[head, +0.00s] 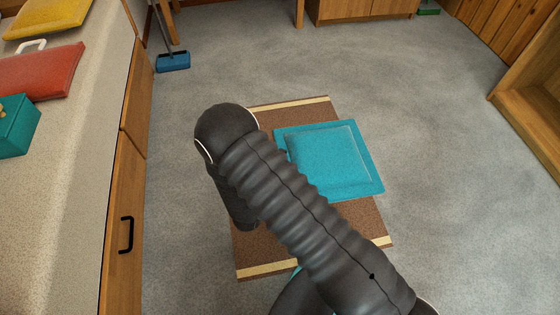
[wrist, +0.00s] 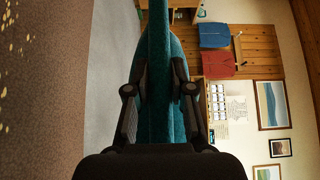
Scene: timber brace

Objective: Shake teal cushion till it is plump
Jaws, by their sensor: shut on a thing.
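The teal cushion (head: 335,160) shows in the head view over the brown mat, its broad face toward the camera and a raised square panel within a flat border. In the wrist view the teal cushion (wrist: 158,60) appears edge-on between the two fingers of my gripper (wrist: 158,95), which is shut on it. In the head view my dark ribbed arm crosses in front of the cushion's left side and hides my gripper. I cannot tell how far the cushion is above the floor.
The brown mat (head: 262,245) with cream end stripes lies on grey carpet. A counter (head: 80,150) at left bears a yellow cushion (head: 50,15), a red cushion (head: 45,72) and a teal box (head: 18,125). Carpet to the right is clear.

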